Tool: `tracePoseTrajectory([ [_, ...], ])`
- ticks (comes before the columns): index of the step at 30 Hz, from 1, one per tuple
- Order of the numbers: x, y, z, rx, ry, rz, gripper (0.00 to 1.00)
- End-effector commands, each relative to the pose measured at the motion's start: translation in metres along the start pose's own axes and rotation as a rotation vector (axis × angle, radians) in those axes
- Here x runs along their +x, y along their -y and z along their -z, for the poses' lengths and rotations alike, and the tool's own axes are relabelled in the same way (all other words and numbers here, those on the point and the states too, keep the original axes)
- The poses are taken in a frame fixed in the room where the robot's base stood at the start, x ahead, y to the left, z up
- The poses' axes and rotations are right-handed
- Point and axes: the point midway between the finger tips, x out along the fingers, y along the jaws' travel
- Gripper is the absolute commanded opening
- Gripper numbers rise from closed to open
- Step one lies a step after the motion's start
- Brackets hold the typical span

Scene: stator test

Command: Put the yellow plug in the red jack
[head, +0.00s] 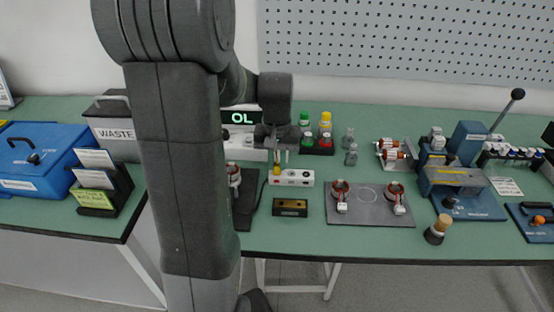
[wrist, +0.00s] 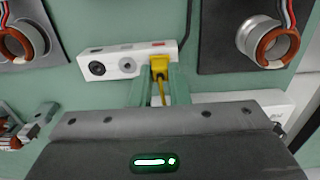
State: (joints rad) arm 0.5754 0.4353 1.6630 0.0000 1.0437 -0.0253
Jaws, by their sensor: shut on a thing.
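The yellow plug (wrist: 159,62) is between the fingers of my gripper (wrist: 160,78), which is shut on it, and a yellow lead runs back from it. In the head view, my gripper (head: 280,157) is above the left end of the white jack block (head: 297,173), with the plug (head: 277,170) below it. In the wrist view, the plug is at the right end of the block (wrist: 112,54), in line with a red mark (wrist: 158,44). A black and a grey socket show to its left. The plug hides the red jack's opening; I cannot tell how deep it sits.
A meter (head: 240,118) reading "OL" stands behind. A black box with brass-coloured parts (head: 290,208) lies in front of the block. A grey mat with two stators (head: 369,213) is to the right. A black cable runs beside the block in the wrist view.

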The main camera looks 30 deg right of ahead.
Motion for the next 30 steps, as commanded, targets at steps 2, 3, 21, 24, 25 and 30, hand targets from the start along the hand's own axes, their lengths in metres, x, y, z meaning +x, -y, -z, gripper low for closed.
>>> tracePoseTrajectory([
  [2, 0.001, 0.000, 0.000, 0.000, 0.000, 0.000, 0.00],
  [3, 0.001, 0.000, 0.000, 0.000, 0.000, 0.000, 0.00],
  [21, -0.005, 0.000, 0.000, 0.000, -0.002, 0.000, 0.41],
  [24, -0.018, 0.000, 0.001, 0.000, -0.004, 0.000, 0.41],
  [25, -0.024, 0.000, 0.001, 0.000, -0.005, 0.000, 0.41],
  [30, -0.063, 0.000, 0.001, 0.000, -0.006, 0.000, 0.41],
])
